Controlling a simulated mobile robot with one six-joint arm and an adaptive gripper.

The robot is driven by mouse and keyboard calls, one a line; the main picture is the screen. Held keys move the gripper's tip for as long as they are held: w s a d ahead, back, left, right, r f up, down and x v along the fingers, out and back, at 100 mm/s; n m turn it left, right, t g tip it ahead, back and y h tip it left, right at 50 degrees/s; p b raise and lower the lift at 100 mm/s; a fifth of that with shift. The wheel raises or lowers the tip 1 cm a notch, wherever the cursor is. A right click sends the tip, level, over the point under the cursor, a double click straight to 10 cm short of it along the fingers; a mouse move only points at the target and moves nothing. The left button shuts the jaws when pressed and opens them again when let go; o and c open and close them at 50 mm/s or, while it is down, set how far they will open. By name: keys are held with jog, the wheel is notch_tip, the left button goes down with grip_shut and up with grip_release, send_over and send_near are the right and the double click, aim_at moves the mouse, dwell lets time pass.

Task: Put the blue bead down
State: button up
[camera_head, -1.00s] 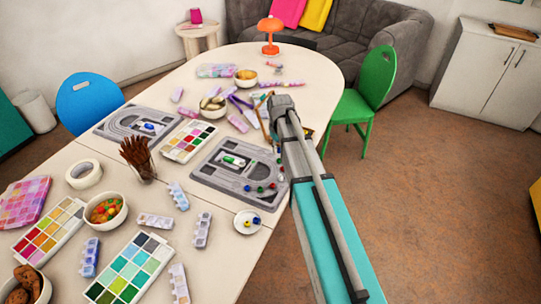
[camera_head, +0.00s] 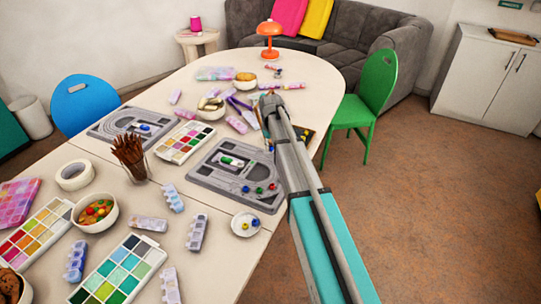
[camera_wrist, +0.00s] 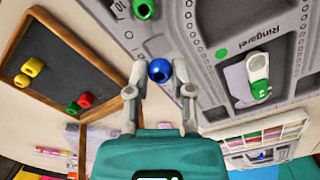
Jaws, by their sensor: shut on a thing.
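The blue bead (camera_wrist: 160,70) sits between the fingertips of my gripper (camera_wrist: 160,80) in the wrist view. The fingers are shut on it. The grey bead board (camera_wrist: 210,95) fills the upper right behind the bead; I cannot tell whether the bead touches it. A green bead (camera_wrist: 144,8) lies on the board at the top. My arm hides most of my gripper there.
A dark wood-rimmed tray (camera_wrist: 62,62) holds yellow and red beads at left in the wrist view. A white dish (camera_head: 236,229) stands in front of the near board.

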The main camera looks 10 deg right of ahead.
aim_at(270, 157)
dwell(0.3)
jog(key=shift+w+f+b, duration=0.4)
jog(key=shift+f+b, duration=0.15)
jog(key=shift+b, duration=0.05)
jog(key=shift+f+b, duration=1.4)
jog(key=shift+f, duration=0.05)
jog(key=shift+f, duration=0.2)
jog(key=o, duration=0.7)
jog(key=shift+o, duration=0.2)
jog(key=shift+r, duration=0.15)
notch_tip(270, 157, up, 12)
jog(key=p, duration=1.2)
jog(key=shift+r, duration=0.1)
